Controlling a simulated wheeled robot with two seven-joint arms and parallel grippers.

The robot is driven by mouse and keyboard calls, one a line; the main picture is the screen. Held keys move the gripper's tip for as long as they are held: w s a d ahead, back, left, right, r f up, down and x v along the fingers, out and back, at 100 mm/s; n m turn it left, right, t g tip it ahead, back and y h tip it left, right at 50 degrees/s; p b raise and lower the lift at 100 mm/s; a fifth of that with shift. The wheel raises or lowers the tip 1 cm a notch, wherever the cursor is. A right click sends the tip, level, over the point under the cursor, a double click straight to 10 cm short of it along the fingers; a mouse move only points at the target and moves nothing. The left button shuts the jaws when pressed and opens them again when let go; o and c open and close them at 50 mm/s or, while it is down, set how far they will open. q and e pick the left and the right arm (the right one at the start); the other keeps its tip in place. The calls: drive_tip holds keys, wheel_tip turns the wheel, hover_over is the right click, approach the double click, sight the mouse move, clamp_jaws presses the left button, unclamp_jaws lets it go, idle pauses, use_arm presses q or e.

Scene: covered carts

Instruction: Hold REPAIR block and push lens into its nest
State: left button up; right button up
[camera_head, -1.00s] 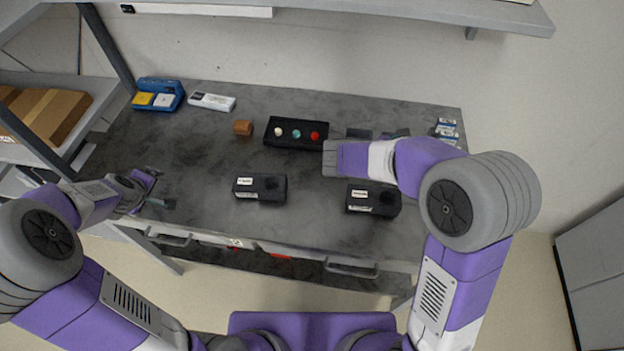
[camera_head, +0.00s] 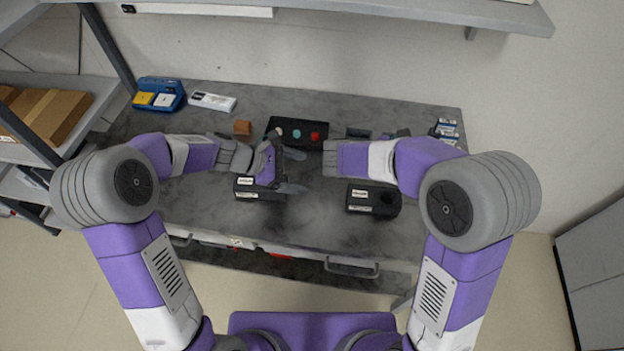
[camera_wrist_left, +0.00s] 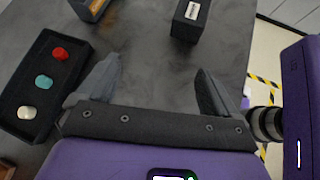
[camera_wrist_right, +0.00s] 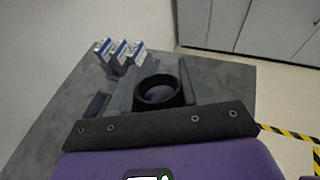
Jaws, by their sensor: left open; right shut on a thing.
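Two black blocks with white labels lie on the grey table: a left block (camera_head: 245,191) and a right block (camera_head: 374,199). The labels are too small to read, so I cannot tell which is REPAIR. My left gripper (camera_head: 298,171) is open and empty, pointing right beside and partly above the left block. In the left wrist view the right block (camera_wrist_left: 190,20) shows ahead, beyond the open fingers (camera_wrist_left: 155,85). My right gripper (camera_wrist_right: 156,90) is shut on a black ring-shaped piece with a dark glassy centre, likely the lens (camera_wrist_right: 158,93). My right forearm partly hides this gripper in the head view.
A black tray (camera_head: 290,144) with white, teal and red round pieces stands behind the left gripper. A brown block (camera_head: 243,127), white box (camera_head: 212,102) and blue holder (camera_head: 176,88) are at back left. Small blue-white boxes (camera_wrist_right: 120,51) stand at the right end.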

sight(354, 193)
use_arm(q)
drive_tip(key=d+g+h, duration=0.1)
drive_tip(key=s+d+f+m+g+h, duration=0.1)
drive_tip(key=d+f+g, duration=0.1)
drive_tip(key=d, duration=0.1)
drive_tip(key=shift+s+d+f+m+h, duration=0.1)
drive_tip(key=shift+s+m+h, duration=0.05)
drive_tip(key=shift+m+h, duration=0.25)
drive_tip(key=x, duration=1.1)
drive_tip(key=shift+s+d+f, duration=0.1)
drive_tip(key=shift+s+d, duration=0.15)
drive_tip(key=shift+d, duration=0.1)
drive_tip(key=shift+c, duration=0.2)
drive_tip(key=c, duration=1)
